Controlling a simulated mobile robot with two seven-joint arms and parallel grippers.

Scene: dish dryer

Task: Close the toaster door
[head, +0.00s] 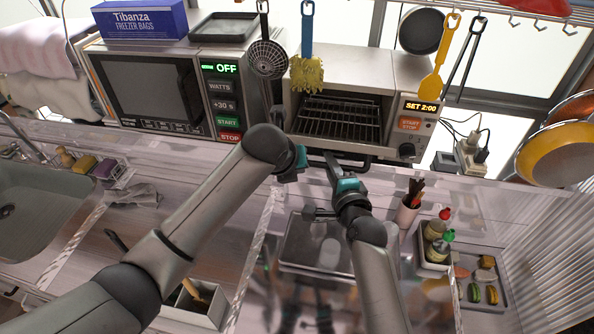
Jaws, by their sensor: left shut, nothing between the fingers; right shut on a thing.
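The toaster (409,115) is the silver oven on the right of the counter, with a "SET 2:00" display and a wire rack inside. Its front is open and the rack is in plain view. The door (375,158) is lowered at the bottom of the opening and shows as a dark edge and bar, seen at a steep angle. My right gripper (332,161) is shut on the door's bar at its left part; the fingertips are small here. My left gripper (301,156) is shut and empty, close to the door's left end and beside my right gripper.
A microwave (150,90) stands left of the toaster. A skimmer (267,58), a yellow-headed brush (306,72), a yellow spatula (432,85) and tongs hang in front. A cup of utensils (407,214) and a bottle rack stand at the right. A sink (35,195) is far left.

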